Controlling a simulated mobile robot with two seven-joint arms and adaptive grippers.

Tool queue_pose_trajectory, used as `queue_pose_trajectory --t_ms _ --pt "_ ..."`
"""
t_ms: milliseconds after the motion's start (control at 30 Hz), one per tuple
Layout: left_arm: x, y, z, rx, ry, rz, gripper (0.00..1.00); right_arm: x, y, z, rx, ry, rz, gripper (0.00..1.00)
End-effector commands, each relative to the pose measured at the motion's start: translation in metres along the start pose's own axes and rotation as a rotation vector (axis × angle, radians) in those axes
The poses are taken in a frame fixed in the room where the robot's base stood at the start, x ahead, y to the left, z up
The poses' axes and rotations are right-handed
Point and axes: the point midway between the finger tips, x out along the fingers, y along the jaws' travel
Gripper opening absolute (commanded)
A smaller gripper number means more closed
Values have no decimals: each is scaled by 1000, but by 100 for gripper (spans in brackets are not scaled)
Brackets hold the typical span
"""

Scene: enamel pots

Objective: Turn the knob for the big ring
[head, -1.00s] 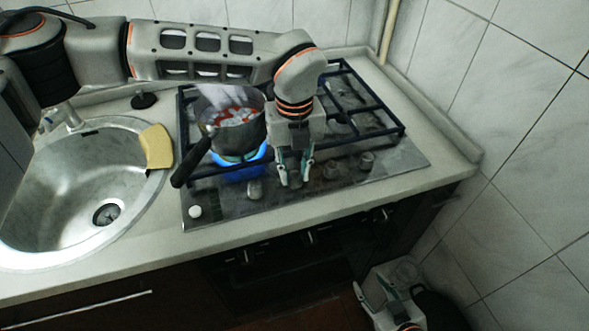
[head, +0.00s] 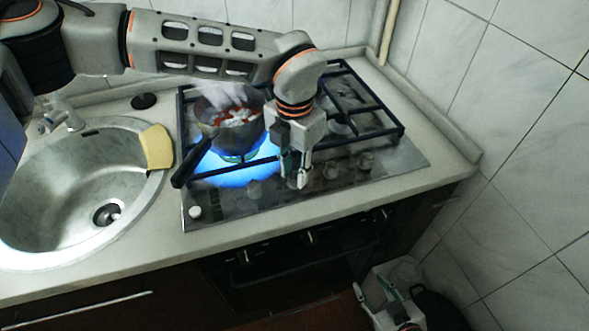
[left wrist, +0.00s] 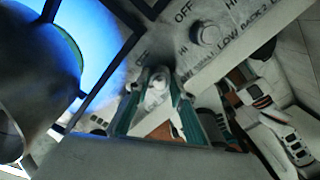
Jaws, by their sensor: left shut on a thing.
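The gas hob (head: 408,158) has a row of knobs along its front. My left gripper (head: 296,184) reaches down over this row and is shut on a knob (left wrist: 156,88), which shows between its fingertips in the left wrist view. In the head view the gripper hides that knob. One knob (head: 254,189) is left of the gripper; two others, a nearer one (head: 330,170) and a farther one (head: 365,160), are right of it. A wide blue flame (head: 240,173) burns under the pot on the front left ring. My right gripper (head: 378,290) is open and empty, low beside the counter.
A dark-handled pot (head: 232,136) with red and white contents stands on the black grate, close left of my left gripper. A white button (head: 195,212) is at the hob's front left corner. A sink (head: 60,190) with a yellow sponge (head: 156,147) lies left. Tiled wall bounds the right.

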Motion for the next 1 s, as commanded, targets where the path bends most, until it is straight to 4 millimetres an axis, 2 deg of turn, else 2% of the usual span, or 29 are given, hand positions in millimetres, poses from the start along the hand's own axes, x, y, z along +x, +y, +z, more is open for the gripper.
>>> queue_pose_trajectory --t_ms 1000 --pt "-1 0 0 959 1 1 2 -4 2 -12 -2 9 2 40"
